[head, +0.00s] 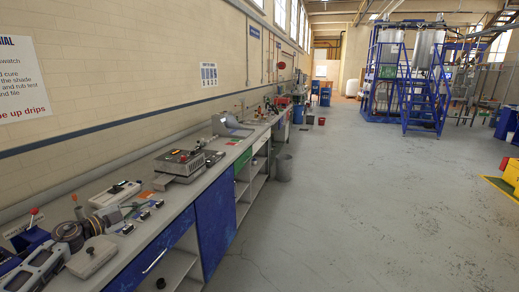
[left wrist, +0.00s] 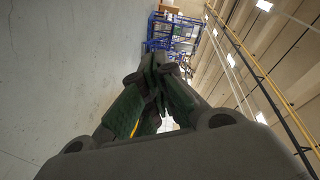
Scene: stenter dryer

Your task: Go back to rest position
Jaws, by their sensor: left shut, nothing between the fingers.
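My left gripper (left wrist: 160,62) fills the middle of the left wrist view. Its dark green and grey fingers come together at the tips, with nothing held between them. It points out over the open hall, and that view is turned on its side, with the floor at left and the ceiling at right. I cannot make out either gripper in the head view. My right gripper shows in neither view.
A long grey workbench (head: 172,212) with several instruments runs along the left wall. A grey bin (head: 284,168) stands beside it. The grey floor (head: 350,215) is clear. A blue frame with stairs (head: 421,98) stands at the back; a yellow object (head: 512,172) is at right.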

